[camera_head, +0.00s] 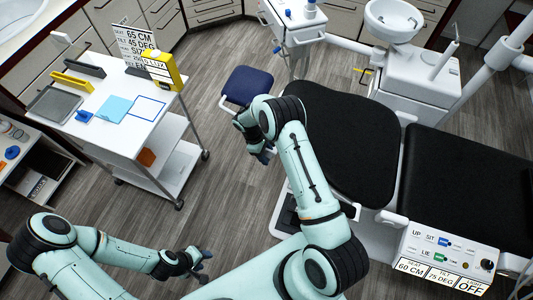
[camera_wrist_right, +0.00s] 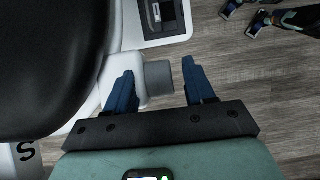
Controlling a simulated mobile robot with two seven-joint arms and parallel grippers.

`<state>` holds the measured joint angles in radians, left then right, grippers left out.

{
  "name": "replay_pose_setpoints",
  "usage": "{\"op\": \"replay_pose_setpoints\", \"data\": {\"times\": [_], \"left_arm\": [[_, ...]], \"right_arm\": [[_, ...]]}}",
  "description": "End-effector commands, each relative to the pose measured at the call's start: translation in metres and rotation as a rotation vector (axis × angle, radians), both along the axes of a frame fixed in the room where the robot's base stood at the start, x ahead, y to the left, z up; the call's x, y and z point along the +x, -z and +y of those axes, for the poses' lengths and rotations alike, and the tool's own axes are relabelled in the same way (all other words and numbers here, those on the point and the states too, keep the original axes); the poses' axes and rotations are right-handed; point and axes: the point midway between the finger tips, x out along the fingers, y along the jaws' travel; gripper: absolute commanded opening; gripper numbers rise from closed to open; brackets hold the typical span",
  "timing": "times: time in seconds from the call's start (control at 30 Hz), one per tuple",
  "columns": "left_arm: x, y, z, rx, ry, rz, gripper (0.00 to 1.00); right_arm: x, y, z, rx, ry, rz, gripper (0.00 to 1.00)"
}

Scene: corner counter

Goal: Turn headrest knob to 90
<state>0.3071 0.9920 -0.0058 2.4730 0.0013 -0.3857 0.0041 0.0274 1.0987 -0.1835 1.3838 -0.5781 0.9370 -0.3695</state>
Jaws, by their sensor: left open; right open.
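A grey round knob (camera_wrist_right: 158,78) on a white mount shows in the right wrist view beside the black padded edge of the chair. I take it for the headrest knob. My right gripper (camera_wrist_right: 158,67) is open, with one blue finger on each side of the knob and a visible gap on the right. I cannot tell whether the left finger touches the mount. In the head view my right gripper (camera_head: 256,143) is beside the chair's black backrest (camera_head: 345,140), and the knob is hidden. My left gripper (camera_head: 197,262) is open and empty, low over the floor.
A chair control panel (camera_head: 447,255) with a dark dial (camera_head: 487,264) stands at lower right. A blue stool (camera_head: 248,86) is behind my right gripper. A white cart (camera_head: 130,105) with trays and signs stands at left.

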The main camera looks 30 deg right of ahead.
Motion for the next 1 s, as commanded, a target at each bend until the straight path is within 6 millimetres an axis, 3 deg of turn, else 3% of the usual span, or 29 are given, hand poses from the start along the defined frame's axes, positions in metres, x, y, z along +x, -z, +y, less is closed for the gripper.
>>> {"op": "replay_pose_setpoints", "data": {"times": [0.3,0.43,0.47,0.6,0.8,1.0], "left_arm": [[0.000,0.000,0.000,0.000,0.000,-0.001,0.43],[0.000,0.000,0.000,0.000,0.000,-0.001,0.43],[0.000,0.000,0.000,0.000,0.000,0.000,0.43],[-0.003,0.002,0.000,0.000,0.000,0.003,0.43],[-0.031,0.026,0.000,0.000,0.000,0.035,0.43],[-0.034,0.029,0.000,0.000,-0.001,0.039,0.43]], "right_arm": [[-0.001,0.002,-0.001,0.000,0.000,0.000,0.50],[-0.001,0.002,-0.001,0.000,0.000,0.000,0.08],[-0.001,0.002,-0.001,0.000,0.000,0.000,0.02],[-0.002,0.002,-0.001,0.005,0.000,-0.005,0.02],[-0.005,0.006,-0.002,0.062,0.001,-0.072,0.03],[-0.003,0.003,-0.002,0.082,-0.001,-0.096,0.03]]}}
